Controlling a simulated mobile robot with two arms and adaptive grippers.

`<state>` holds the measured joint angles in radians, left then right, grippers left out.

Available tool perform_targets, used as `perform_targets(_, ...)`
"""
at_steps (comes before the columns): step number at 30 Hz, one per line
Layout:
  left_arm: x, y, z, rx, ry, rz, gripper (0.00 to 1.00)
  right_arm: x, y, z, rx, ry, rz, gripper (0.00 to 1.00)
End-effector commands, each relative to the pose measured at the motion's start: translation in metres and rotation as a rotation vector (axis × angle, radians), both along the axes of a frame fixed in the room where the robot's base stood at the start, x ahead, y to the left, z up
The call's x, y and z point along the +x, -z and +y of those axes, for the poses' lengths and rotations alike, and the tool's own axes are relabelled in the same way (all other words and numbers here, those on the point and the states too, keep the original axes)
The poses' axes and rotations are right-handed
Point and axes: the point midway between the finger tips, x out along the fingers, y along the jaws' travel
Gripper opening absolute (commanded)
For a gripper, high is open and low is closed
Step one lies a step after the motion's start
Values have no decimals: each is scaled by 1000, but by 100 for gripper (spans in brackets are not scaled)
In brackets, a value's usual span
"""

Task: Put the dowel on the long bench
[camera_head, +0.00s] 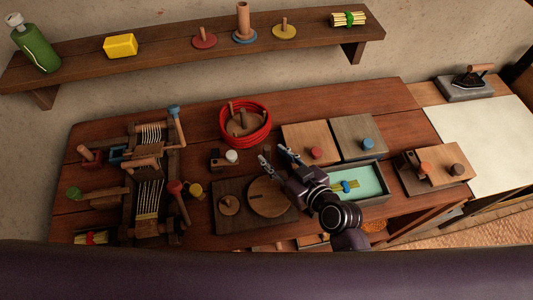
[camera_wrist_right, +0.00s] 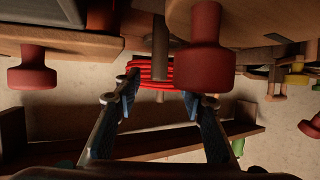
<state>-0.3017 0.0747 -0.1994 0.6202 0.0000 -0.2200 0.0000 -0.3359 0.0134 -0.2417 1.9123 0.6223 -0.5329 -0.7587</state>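The long bench (camera_head: 330,98) is the red-brown wooden worktop across the head view. No piece stands out as the dowel for certain; several round wooden pegs are in view. The thickest peg (camera_head: 243,20) stands upright on a blue disc on the wall shelf. My right gripper (camera_head: 275,157) is over the middle of the bench, between the red coil (camera_head: 245,122) and a round wooden disc (camera_head: 270,197). In the right wrist view its fingers (camera_wrist_right: 158,102) are apart with nothing gripped, and the red coil (camera_wrist_right: 152,72) shows beyond them. My left gripper is not in view.
A loom-like frame (camera_head: 150,190) fills the bench's left side. Lidded boxes (camera_head: 360,137) and a teal-lined open tray (camera_head: 378,184) lie at right. The shelf (camera_head: 180,43) holds a green bottle (camera_head: 36,48) and a yellow block (camera_head: 120,46). The back right bench strip is bare.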

Motion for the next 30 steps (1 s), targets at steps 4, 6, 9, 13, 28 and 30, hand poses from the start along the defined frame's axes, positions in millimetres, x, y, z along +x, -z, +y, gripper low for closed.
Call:
perform_targets(4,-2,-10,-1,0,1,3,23,17,3,10,3,2,1,38)
perform_targets(6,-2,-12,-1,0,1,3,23,24,7,14,2,2,1,38)
perform_targets(9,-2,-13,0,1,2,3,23,32,12,19,1,2,1,38)
perform_targets(13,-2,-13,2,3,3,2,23,36,16,22,0,1,0,38)
perform_targets(28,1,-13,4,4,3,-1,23,36,16,22,-1,1,1,6)
perform_targets(30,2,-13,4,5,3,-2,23,36,16,22,-1,0,1,0)
